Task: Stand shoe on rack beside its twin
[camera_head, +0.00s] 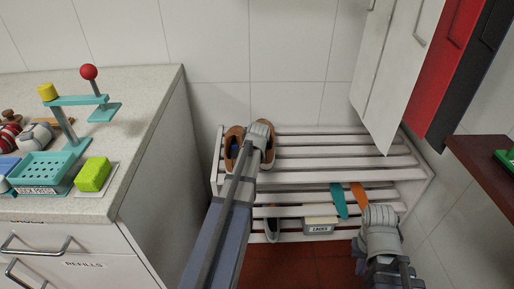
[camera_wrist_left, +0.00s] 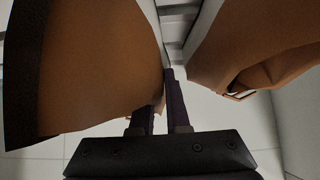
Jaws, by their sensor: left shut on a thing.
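Two brown shoes are at the left end of the white slatted rack's (camera_head: 330,152) top shelf. One brown shoe (camera_head: 233,134) is on the left in the head view, and the other (camera_head: 269,133) is beside it on the right, partly covered by my left gripper (camera_head: 255,142). In the left wrist view, one brown shoe (camera_wrist_left: 85,70) fills the left and the other (camera_wrist_left: 265,45) the right. My left gripper (camera_wrist_left: 160,105) is shut on the edge of the left one there; a narrow gap separates the shoes. My right gripper (camera_head: 376,212) is before the lower shelf, its fingers unclear.
The lower shelf holds a teal piece (camera_head: 338,200), an orange piece (camera_head: 359,195), a box marked LACES (camera_head: 320,224) and a grey shoe (camera_head: 272,228). A counter (camera_head: 130,110) stands left. Open cabinet doors (camera_head: 395,75) hang above the rack's right end. The top shelf's middle is clear.

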